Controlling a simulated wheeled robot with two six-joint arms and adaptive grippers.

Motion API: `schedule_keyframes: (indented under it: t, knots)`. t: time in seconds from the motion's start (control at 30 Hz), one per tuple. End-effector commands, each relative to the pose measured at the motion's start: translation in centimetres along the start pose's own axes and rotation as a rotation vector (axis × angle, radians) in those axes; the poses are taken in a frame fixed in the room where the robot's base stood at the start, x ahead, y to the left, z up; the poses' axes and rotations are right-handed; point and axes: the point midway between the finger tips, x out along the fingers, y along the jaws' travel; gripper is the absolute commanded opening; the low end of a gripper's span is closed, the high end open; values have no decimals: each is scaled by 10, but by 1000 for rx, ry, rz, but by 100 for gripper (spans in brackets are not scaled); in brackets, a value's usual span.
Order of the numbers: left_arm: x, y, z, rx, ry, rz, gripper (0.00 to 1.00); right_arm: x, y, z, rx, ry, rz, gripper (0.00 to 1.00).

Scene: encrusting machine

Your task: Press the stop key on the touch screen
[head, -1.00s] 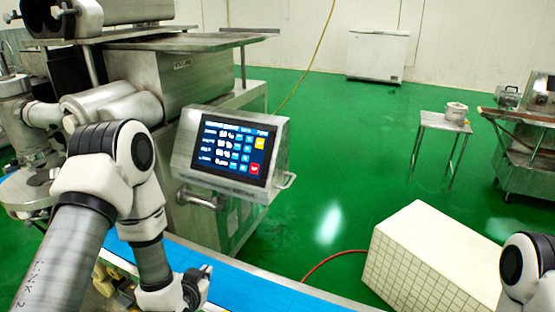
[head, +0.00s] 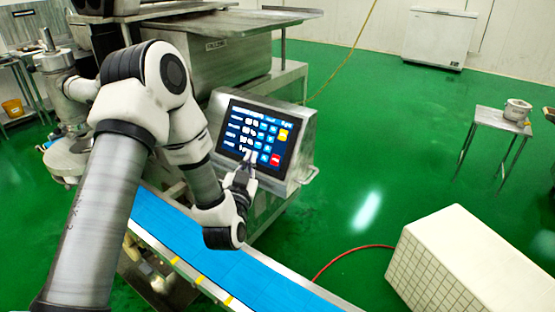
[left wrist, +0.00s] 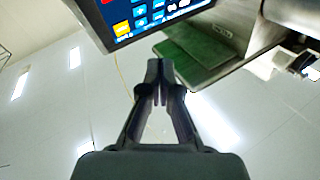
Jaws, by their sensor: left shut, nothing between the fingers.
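The touch screen (head: 255,134) is a dark panel with blue and white keys in a metal housing on the machine's front. A yellow key (head: 283,135) is on its right side, with the red stop key (head: 275,160) below it. My left gripper (head: 247,163) is shut and empty. In the head view its tips overlap the screen's lower edge, left of the red key; I cannot tell if they touch. In the left wrist view, the shut fingers (left wrist: 158,70) are below the screen's edge (left wrist: 150,20), which shows inverted. My right gripper is not in view.
A blue conveyor belt (head: 190,243) runs below my left arm. A metal handle (head: 308,176) sticks out at the housing's right side. A white tiled block (head: 455,262) stands at the lower right. Green floor to the right is mostly open, with a red hose on it.

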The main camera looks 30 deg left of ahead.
Motion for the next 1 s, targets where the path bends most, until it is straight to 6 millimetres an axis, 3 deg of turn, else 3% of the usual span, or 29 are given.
schedule_keyframes:
  t: [0.27,0.63,1.0]
  knots:
    - [12,11,13,3,0,2,0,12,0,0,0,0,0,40]
    - [50,38,41,1,0,2,0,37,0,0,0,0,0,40]
    - [61,45,45,0,-1,1,0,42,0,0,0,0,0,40]
